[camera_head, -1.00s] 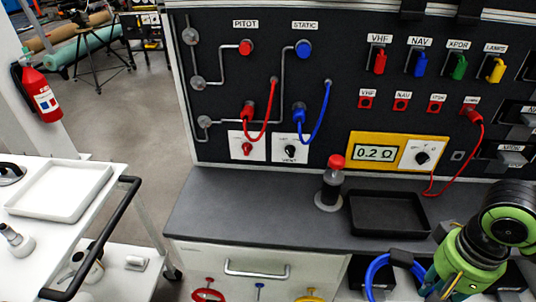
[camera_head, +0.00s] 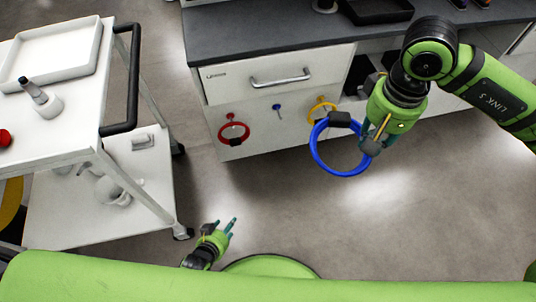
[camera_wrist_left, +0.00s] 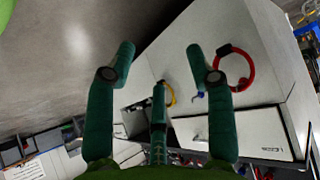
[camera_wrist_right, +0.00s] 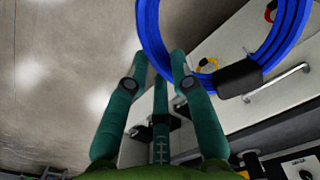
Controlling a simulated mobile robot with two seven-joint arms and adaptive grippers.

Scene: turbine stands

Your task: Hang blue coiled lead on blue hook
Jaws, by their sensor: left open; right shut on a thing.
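The blue coiled lead (camera_head: 313,150) is a ring with a black wrap at its top. My right gripper (camera_head: 369,147) is shut on its right side and holds it in the air before the cabinet. In the right wrist view the coil (camera_wrist_right: 151,35) runs across the fingertips. The small blue hook (camera_head: 277,107) is on the cabinet front below the drawer handle, bare, left of the coil. It also shows in the left wrist view (camera_wrist_left: 200,95), near a finger. My left gripper (camera_head: 230,226) is open and empty, low over the floor.
A red coil (camera_head: 221,134) and a yellow coil (camera_head: 312,113) hang on either side of the blue hook. The drawer handle (camera_head: 280,82) juts out above. A white cart (camera_head: 90,110) stands at left. The floor before the cabinet is clear.

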